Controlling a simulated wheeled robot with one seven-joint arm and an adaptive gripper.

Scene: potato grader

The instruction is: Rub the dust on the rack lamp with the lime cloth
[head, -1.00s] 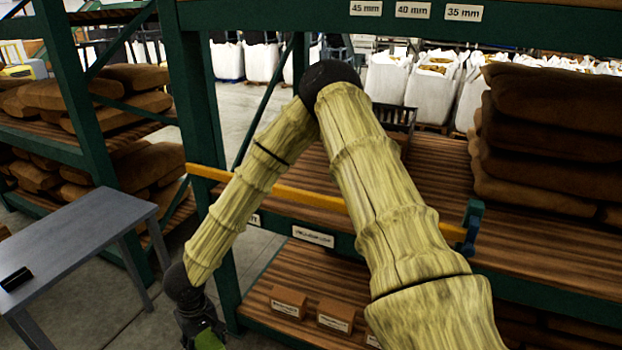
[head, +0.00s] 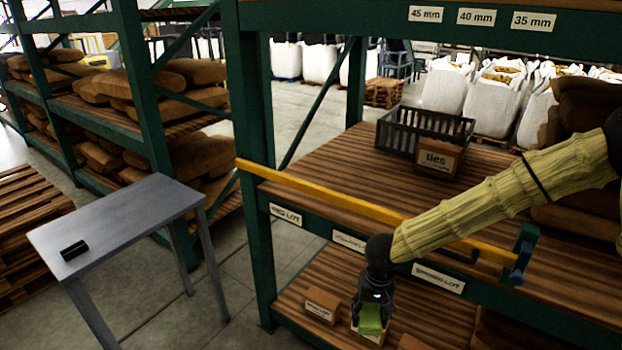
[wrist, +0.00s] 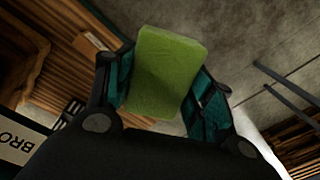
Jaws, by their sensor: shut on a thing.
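My gripper (head: 371,306) is shut on the lime cloth (head: 371,321), a green block-like pad that hangs below the fingers. The gripper points down in front of the rack's lower shelf, near a small labelled box partly hidden behind it. In the wrist view the lime cloth (wrist: 165,70) sits between the two teal fingers of my gripper (wrist: 162,98). I cannot make out the rack lamp or any dust in either view.
A yellow bar (head: 320,190) runs along the rack's front edge. A black crate (head: 424,131) and a "ties" box (head: 436,160) stand on the middle shelf. A grey table (head: 120,222) holds a small black object (head: 74,250). Floor between table and rack is clear.

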